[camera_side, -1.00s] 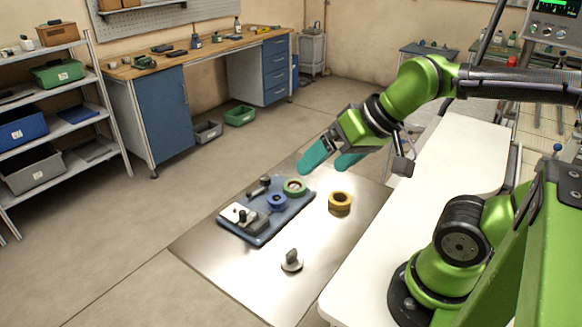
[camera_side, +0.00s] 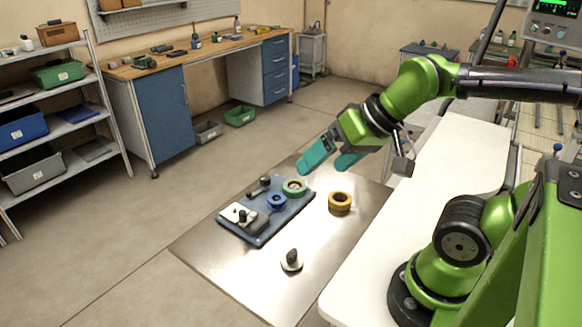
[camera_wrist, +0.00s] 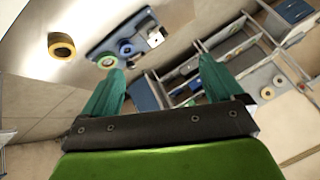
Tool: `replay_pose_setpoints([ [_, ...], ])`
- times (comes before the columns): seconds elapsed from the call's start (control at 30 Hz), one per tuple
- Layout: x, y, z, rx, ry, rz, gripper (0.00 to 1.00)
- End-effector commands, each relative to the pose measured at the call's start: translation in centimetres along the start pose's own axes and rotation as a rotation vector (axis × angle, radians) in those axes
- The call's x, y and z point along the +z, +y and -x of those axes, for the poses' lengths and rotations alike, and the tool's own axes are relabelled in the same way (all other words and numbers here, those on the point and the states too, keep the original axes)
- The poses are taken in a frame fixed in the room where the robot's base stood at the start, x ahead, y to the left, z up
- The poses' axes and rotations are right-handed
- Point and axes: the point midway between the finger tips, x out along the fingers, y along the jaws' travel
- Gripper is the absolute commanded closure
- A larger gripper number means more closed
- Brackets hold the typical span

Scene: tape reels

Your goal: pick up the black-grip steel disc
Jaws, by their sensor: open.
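The steel disc with a black grip (camera_side: 291,261) lies by itself on the shiny metal plate, grip up, towards the front. I cannot make it out in the wrist view. My gripper (camera_side: 332,160) is open and empty, with teal fingers, high above the back part of the plate and well up and to the right of the disc. In the wrist view my gripper's two fingers (camera_wrist: 161,88) stand wide apart with nothing between them.
A blue tray (camera_side: 262,236) holds a green reel (camera_side: 294,187), a blue reel (camera_side: 277,202) and a pale block with black knobs (camera_side: 243,215). A yellow tape reel (camera_side: 340,201) stands right of the tray. The plate (camera_side: 235,270) is bare around the disc.

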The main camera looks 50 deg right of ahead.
Motion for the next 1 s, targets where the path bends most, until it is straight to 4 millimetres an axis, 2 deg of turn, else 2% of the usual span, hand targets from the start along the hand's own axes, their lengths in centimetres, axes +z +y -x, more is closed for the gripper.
replay_pose_setpoints([
  [0.17,0.0,0.0,0.0,0.0,0.0,0.0,0.06],
  [0.2,0.0,0.0,0.0,0.0,0.0,0.0,0.12],
  [0.23,0.0,0.0,0.0,0.0,0.0,0.0,0.13],
  [0.53,0.2,-0.1,-0.3,0.0,-0.017,0.006,0.13],
  [0.67,0.5,-0.6,-2.1,0.019,-0.101,0.033,0.13],
  [1.0,0.7,-2.2,-9.1,0.191,-0.476,0.262,0.13],
])
